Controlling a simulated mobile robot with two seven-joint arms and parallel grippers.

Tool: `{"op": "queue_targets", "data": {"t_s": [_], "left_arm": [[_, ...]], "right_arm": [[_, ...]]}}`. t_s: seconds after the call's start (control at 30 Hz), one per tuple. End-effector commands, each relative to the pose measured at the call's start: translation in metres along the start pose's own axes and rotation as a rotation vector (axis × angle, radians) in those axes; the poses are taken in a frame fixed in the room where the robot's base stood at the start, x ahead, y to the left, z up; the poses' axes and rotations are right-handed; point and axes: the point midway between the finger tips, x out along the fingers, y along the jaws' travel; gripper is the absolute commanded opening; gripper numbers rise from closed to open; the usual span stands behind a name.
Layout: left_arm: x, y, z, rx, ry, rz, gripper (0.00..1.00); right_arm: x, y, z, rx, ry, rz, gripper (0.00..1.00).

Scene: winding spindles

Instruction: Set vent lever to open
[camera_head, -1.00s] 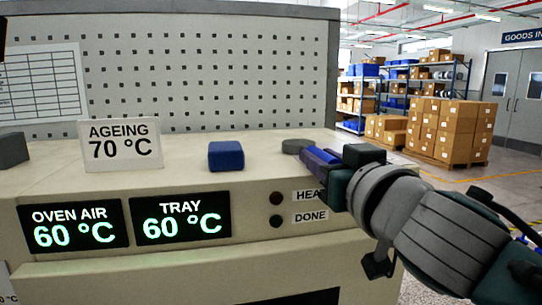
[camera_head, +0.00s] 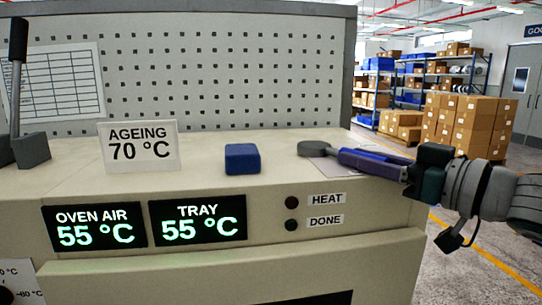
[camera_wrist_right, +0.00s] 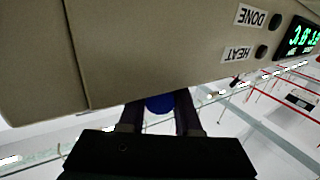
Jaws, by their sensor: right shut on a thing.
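My right gripper (camera_head: 400,172) comes in from the right, shut on the blue handle. In the right wrist view, a rounded blue end of the handle (camera_wrist_right: 160,103) shows between the two dark fingers. Where bar ends and fingers begin is hard to tell. My left gripper is not in view.
A black-gripped lever (camera_head: 18,55) stands in a grey block at the far left. A blue block (camera_head: 242,158) and an AGEING 70 °C sign (camera_head: 138,147) are on the oven top. Displays (camera_head: 95,228) read 55 °C. Clear top lies between block and hub.

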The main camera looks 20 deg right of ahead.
Motion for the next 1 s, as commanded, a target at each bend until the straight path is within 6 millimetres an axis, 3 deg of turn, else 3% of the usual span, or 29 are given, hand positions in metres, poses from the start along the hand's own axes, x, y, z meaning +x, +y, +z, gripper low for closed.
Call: {"op": "queue_targets", "data": {"t_s": [0.4,0.43,0.6,0.67,1.0], "left_arm": [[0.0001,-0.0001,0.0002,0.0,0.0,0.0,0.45],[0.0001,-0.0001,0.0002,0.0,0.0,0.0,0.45],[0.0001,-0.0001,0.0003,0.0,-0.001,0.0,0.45],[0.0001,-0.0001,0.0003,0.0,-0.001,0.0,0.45],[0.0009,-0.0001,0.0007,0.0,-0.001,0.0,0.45]], "right_arm": [[-0.0012,0.0015,-0.0008,-0.001,0.002,-0.005,0.0],[-0.0012,0.0015,-0.0007,-0.001,0.002,-0.005,0.36],[-0.0012,0.0014,-0.0004,0.0,0.001,-0.004,0.55],[-0.0012,0.0014,-0.0002,0.0,0.001,-0.004,0.61],[-0.0045,0.0017,0.0011,0.0,-0.001,-0.003,0.61]]}}
